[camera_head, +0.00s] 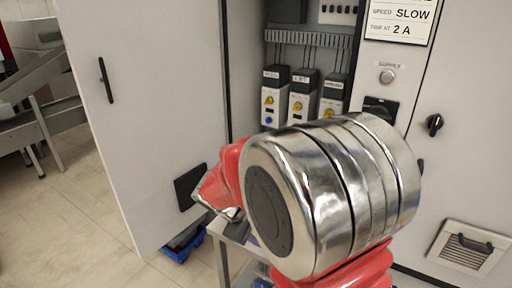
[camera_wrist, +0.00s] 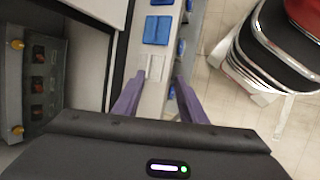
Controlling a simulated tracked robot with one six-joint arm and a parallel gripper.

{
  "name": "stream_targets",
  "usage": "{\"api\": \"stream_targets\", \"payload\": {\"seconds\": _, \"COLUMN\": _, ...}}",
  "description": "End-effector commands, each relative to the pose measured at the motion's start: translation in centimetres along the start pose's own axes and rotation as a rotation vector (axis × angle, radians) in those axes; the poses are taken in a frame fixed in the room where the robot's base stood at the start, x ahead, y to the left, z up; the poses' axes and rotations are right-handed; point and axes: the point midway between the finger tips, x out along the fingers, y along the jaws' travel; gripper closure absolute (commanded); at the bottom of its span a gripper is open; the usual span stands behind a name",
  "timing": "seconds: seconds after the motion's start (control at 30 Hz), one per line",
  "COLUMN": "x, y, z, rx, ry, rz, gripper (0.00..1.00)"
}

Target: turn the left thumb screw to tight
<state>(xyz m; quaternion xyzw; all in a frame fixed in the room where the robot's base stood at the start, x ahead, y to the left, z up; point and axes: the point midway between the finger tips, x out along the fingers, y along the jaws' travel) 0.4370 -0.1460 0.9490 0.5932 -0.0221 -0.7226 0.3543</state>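No part is clearly marked as the left thumb screw. In the wrist view a dark grey panel (camera_wrist: 48,65) at the far left carries two brass-coloured knobs, an upper one (camera_wrist: 17,44) and a lower one (camera_wrist: 17,130). They look like thumb screws. I cannot tell which is the left one or how tight either is. My gripper (camera_wrist: 155,92) has its two purple fingers apart, with nothing held between them. It is well to the right of the panel in that view. In the head view my arm hides the gripper.
The open cabinet holds several modules (camera_head: 303,95) with yellow knobs. Its door (camera_head: 150,120) stands open at left. A black rotary switch (camera_head: 434,124) is at right. Blue blocks (camera_wrist: 157,30) lie on a pale narrow surface beyond my fingers. A blue bin (camera_head: 182,246) is on the floor.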

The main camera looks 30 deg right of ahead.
Motion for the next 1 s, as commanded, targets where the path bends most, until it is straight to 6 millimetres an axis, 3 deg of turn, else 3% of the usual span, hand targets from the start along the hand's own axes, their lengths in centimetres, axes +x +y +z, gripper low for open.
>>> {"api": "stream_targets", "payload": {"seconds": 0.37, "x": 5.0, "y": 6.3, "z": -4.6, "rx": -0.299, "ry": -0.147, "rz": 0.227, "gripper": 0.62}}
{"api": "stream_targets", "payload": {"seconds": 0.63, "x": 7.7, "y": 11.2, "z": -9.4, "rx": -0.542, "ry": -0.248, "rz": 0.432, "gripper": 0.62}}
{"api": "stream_targets", "payload": {"seconds": 0.83, "x": 8.2, "y": 15.2, "z": -14.2, "rx": -0.731, "ry": -0.322, "rz": 0.625, "gripper": 0.62}}
{"api": "stream_targets", "payload": {"seconds": 1.0, "x": 6.4, "y": 18.8, "z": -18.2, "rx": -0.861, "ry": -0.380, "rz": 0.812, "gripper": 0.62}}
